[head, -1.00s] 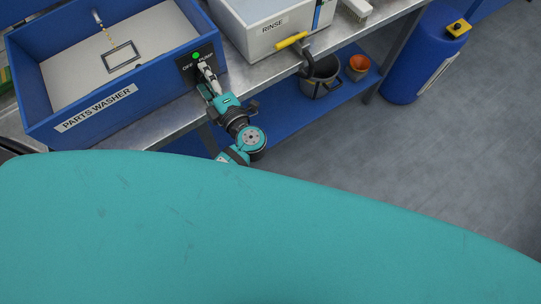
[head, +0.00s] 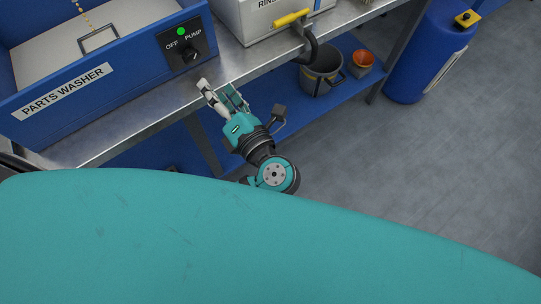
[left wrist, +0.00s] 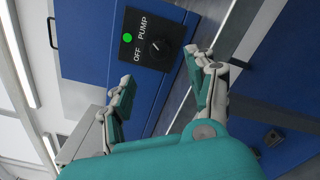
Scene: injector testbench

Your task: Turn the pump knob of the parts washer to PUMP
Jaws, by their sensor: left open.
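The blue parts washer (head: 95,82) stands on the bench at the upper left of the head view. Its black panel carries the dark pump knob (head: 190,54), the labels OFF and PUMP, and a lit green light (head: 181,31). The knob also shows in the left wrist view (left wrist: 159,47); I cannot tell for sure which label its pointer faces. My left gripper (head: 219,90) is open and empty, below and in front of the panel, apart from the knob. In the left wrist view its fingers (left wrist: 162,69) stand apart with the panel beyond them. My right gripper is out of view.
The metal bench edge (head: 140,118) runs below the panel. A white rinse tank (head: 262,22) with a yellow-handled fixture (head: 291,18) stands to the right. A bucket (head: 317,80) and orange pot (head: 362,61) sit on the lower shelf.

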